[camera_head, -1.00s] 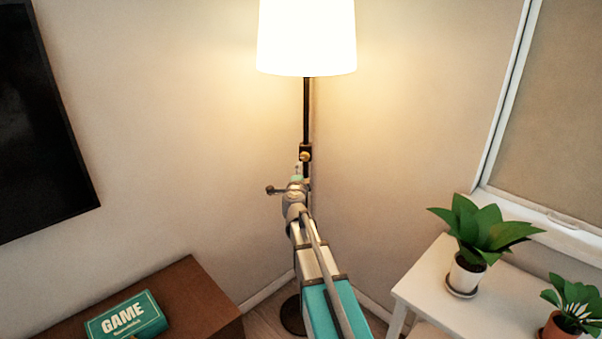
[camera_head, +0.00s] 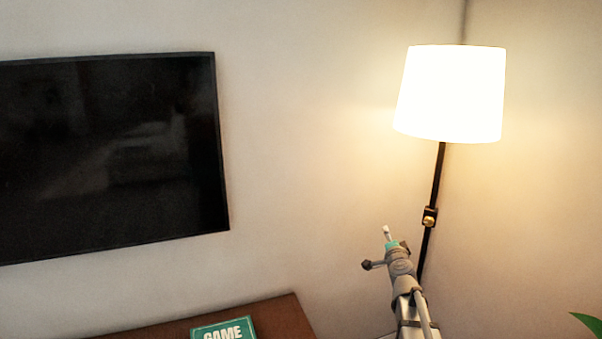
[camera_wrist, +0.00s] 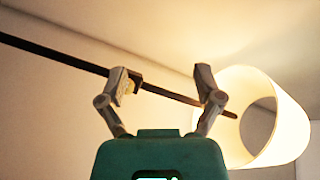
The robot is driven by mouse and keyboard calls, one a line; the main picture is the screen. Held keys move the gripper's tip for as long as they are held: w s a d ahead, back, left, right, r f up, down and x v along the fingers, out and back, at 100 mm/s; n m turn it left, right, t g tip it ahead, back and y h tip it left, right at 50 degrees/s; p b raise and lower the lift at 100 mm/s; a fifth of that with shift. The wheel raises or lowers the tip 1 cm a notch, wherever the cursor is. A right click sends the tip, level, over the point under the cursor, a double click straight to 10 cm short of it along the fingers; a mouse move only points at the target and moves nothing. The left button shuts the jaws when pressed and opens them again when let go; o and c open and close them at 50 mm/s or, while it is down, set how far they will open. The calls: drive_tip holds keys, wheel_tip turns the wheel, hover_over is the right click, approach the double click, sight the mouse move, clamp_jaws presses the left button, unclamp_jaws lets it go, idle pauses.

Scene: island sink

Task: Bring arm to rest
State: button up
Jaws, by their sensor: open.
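My arm rises from the bottom right of the head view. My gripper (camera_head: 389,240) is at its end, in front of the wall and to the left of the lamp pole. In the wrist view my gripper (camera_wrist: 160,76) has its two fingers spread wide with nothing held between them. The pole of the floor lamp (camera_wrist: 60,55) crosses behind the fingers in that view. The gap between the fingers and the pole cannot be told.
The lit lamp (camera_head: 450,95) stands near the corner on the right. A dark television (camera_head: 110,155) hangs on the left wall. A green game box (camera_head: 222,330) lies on a brown cabinet (camera_head: 275,312). A plant leaf (camera_head: 588,323) shows at the lower right.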

drive_tip(key=s+a+f+n+g+y+p, duration=0.1)
drive_tip(key=s+a+f+n+g+y, duration=0.2)
drive_tip(key=s+a+f+n+g, duration=0.25)
drive_tip(key=s+a+f+n+g+y+p, duration=0.2)
drive_tip(key=s+a+n+g+y, duration=0.25)
drive_tip(key=a, duration=0.45)
drive_tip(key=s+d+f+n+g+h+p, duration=0.1)
drive_tip(key=s+f+g+h, duration=0.1)
drive_tip(key=s, duration=0.8)
drive_tip(key=s+d+f+n+g+h+p, duration=0.1)
drive_tip(key=s+d+f+n+g+h, duration=0.1)
drive_tip(key=s, duration=0.8)
drive_tip(key=f+g+h, duration=0.1)
drive_tip(key=g+h, duration=0.1)
drive_tip(key=g, duration=0.1)
drive_tip(key=shift+s+f+g, duration=0.2)
drive_tip(key=shift+g, duration=0.2)
drive_tip(key=shift+a, duration=0.1)
drive_tip(key=shift+c, duration=0.2)
drive_tip(key=c, duration=0.3)
drive_tip(key=shift+c, duration=0.2)
